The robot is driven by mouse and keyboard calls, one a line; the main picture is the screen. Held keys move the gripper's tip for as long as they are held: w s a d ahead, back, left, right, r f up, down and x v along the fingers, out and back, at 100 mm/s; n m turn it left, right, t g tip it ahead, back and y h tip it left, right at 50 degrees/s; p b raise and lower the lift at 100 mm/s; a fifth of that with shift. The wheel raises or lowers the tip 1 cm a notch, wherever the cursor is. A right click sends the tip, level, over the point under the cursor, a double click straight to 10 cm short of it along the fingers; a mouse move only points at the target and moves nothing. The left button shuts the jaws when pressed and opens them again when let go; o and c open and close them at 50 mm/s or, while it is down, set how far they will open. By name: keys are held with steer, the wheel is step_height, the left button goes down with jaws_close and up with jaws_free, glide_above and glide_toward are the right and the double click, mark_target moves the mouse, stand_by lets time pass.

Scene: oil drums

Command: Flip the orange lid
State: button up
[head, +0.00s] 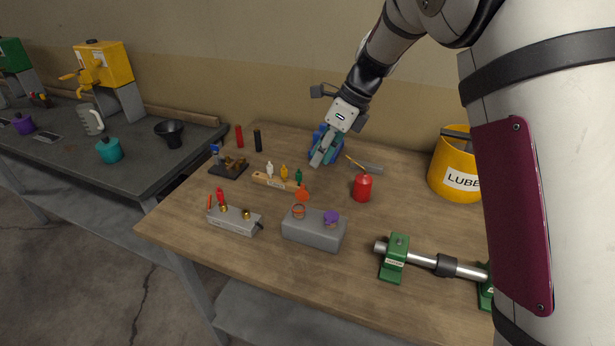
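A grey box (313,234) sits near the front middle of the table. On its top left is a small orange ring-like part (299,211), which looks like the orange lid or its opening; I cannot tell whether it is up or down. A purple lid (331,217) is on the box's top right. My gripper (318,160) points down at the back of the table, in front of a blue object, well away from the box. Its fingers are too small to tell open from shut.
A red bottle (362,188) stands behind and right of the box. A grey block with brass fittings (234,220) lies left. A green-clamped pipe (430,262) is at front right, a yellow bucket (452,170) at back right. Small coloured bottles stand behind.

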mark_target(302, 193)
steer(key=p+x, duration=0.1)
steer(key=x, duration=0.6)
steer(key=shift+a+f, duration=0.15)
steer(key=shift+f, duration=0.25)
jaws_close()
